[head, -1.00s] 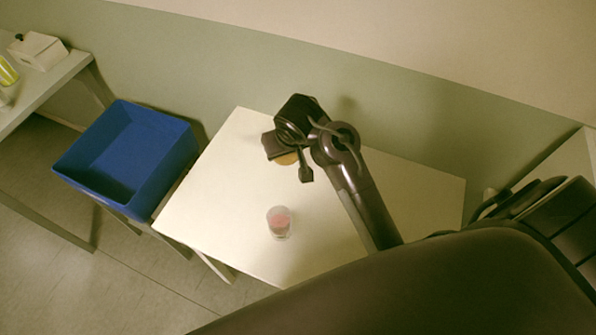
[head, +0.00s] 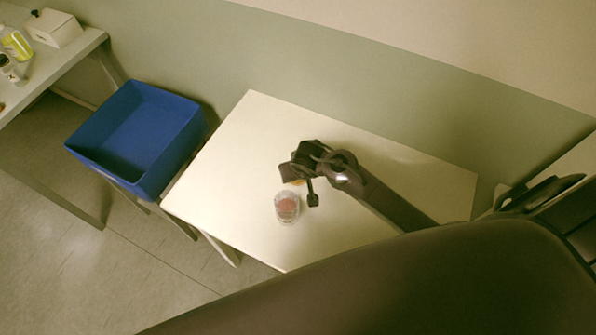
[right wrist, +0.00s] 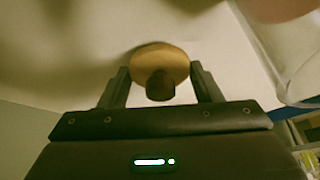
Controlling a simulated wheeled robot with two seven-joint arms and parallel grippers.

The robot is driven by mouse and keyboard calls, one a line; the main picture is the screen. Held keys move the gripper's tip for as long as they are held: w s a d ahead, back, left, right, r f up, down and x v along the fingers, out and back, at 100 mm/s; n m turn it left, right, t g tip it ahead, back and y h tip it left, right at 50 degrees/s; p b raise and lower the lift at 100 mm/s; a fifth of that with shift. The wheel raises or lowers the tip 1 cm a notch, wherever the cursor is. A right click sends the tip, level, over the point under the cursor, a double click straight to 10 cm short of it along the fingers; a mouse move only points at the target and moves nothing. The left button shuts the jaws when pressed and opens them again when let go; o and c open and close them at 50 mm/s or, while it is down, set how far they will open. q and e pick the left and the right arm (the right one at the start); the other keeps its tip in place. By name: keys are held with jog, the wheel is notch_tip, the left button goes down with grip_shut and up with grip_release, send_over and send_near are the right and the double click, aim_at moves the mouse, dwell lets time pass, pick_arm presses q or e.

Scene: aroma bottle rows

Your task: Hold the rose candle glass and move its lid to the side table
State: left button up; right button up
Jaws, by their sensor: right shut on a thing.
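The rose candle glass (head: 287,208), a clear cup with pink wax, stands upright and uncovered on the white table (head: 245,130). My right gripper (head: 299,178) is just behind it in the head view. It is shut on the round wooden lid (right wrist: 160,60), whose dark knob faces the wrist camera between the fingers (right wrist: 162,80). In the head view only a sliver of the lid (head: 297,183) shows below the gripper. I cannot tell its exact height above the table. A blurred pink and clear shape in the wrist view's top right looks like the glass. My left gripper is out of view.
A blue bin (head: 137,135) stands left of the white table. Further left, another table (head: 60,68) carries a white box (head: 53,29) and bottles, including a yellow one (head: 16,43). The white table's left and back parts are clear. A wall runs behind.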

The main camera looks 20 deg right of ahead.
jog(key=shift+f, duration=0.15)
jog(key=o, duration=1.1)
jog(key=v, duration=1.2)
jog(key=shift+s+p, duration=0.1)
jog(key=shift+p, duration=0.25)
